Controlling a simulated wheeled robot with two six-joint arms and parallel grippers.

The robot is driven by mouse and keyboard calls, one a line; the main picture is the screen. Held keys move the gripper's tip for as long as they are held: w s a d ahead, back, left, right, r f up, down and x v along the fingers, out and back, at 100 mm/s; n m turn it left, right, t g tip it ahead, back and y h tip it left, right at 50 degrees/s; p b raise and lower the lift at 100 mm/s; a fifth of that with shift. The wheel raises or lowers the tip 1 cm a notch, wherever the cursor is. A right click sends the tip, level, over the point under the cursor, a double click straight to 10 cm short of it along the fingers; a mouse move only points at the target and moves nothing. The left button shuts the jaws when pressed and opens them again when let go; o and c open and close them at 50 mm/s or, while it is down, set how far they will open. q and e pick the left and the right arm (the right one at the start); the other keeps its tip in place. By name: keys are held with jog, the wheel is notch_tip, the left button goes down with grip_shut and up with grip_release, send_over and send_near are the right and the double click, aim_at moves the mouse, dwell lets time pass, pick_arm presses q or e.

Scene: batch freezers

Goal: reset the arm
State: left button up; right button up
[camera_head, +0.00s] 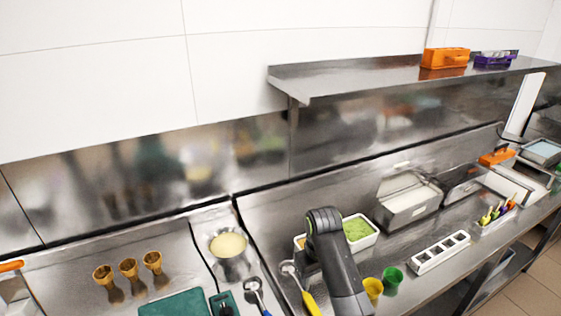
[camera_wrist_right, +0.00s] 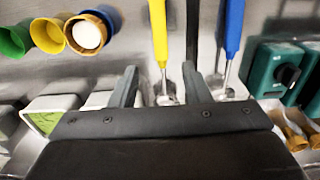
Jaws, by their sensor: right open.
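My right arm (camera_head: 338,262) rises from the lower middle of the head view and bends over the steel counter. My right gripper (camera_wrist_right: 160,88) is open and empty in the right wrist view, its two dark fingers apart. A yellow-handled scoop (camera_wrist_right: 160,35) lies below, in line with the gap between the fingers. It also shows beside my arm in the head view (camera_head: 309,303). A blue-handled scoop (camera_wrist_right: 234,30) lies to the right of the fingers. My left gripper is not in view.
A white tub of green ice cream (camera_head: 358,230) stands close behind my arm. Yellow (camera_head: 373,288) and green (camera_head: 392,277) cups stand to its right. A steel pot (camera_head: 229,265), cones (camera_head: 130,268) and a green board (camera_head: 174,303) are left. A steel shelf (camera_head: 350,75) hangs above.

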jog(key=s+d+f+m+t, duration=0.1)
jog(key=s+d+f+m, duration=0.1)
jog(key=s+d+f, duration=0.4)
jog(key=s+d+f+m+t, duration=0.15)
jog(key=s+d, duration=0.25)
jog(key=s, duration=0.4)
jog(key=s+d+r+m+h, duration=0.15)
jog(key=s+d, duration=0.25)
jog(key=s, duration=0.5)
jog(key=s+d+r, duration=0.2)
jog(key=s+d, duration=0.1)
jog(key=s, duration=0.7)
notch_tip(320, 180, down, 32)
jog(key=d+b, duration=0.2)
jog(key=b, duration=0.6)
jog(key=s+a+f+b, duration=0.1)
jog(key=s+f+b, duration=0.2)
jog(key=s+f, duration=0.4)
jog(key=s+f+g+b, duration=0.1)
jog(key=s+f+b, duration=0.2)
jog(key=s+f, duration=0.5)
notch_tip(320, 180, down, 8)
jog(key=shift+s+a+r, duration=0.2)
jog(key=shift+a+r, duration=0.05)
jog(key=shift+a, duration=0.1)
